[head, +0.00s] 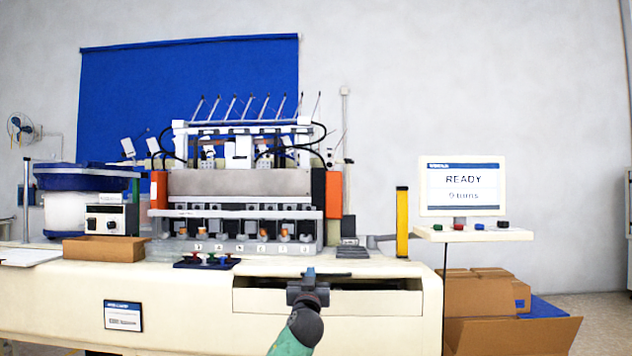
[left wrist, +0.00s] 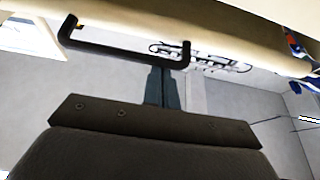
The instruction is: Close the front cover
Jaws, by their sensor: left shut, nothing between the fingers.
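The front cover (head: 370,303) is a cream panel set in the front of the machine bench, with a dark gap along its top edge. In the left wrist view a black bar handle (left wrist: 125,52) hangs from a cream surface at the top. My left gripper (head: 310,272) is in front of the cover, left of its middle, and hides part of it. In the left wrist view its fingers (left wrist: 164,70) are shut and empty, with the tips at the handle's right part. I cannot tell whether they touch it. My right gripper is not in view.
The cream bench (head: 190,300) carries the machine with its row of stations (head: 240,225). A brown box (head: 105,248) and a small coloured-knob tray (head: 207,262) sit on the bench. A screen reading READY (head: 462,186) stands right, above cardboard boxes (head: 480,292).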

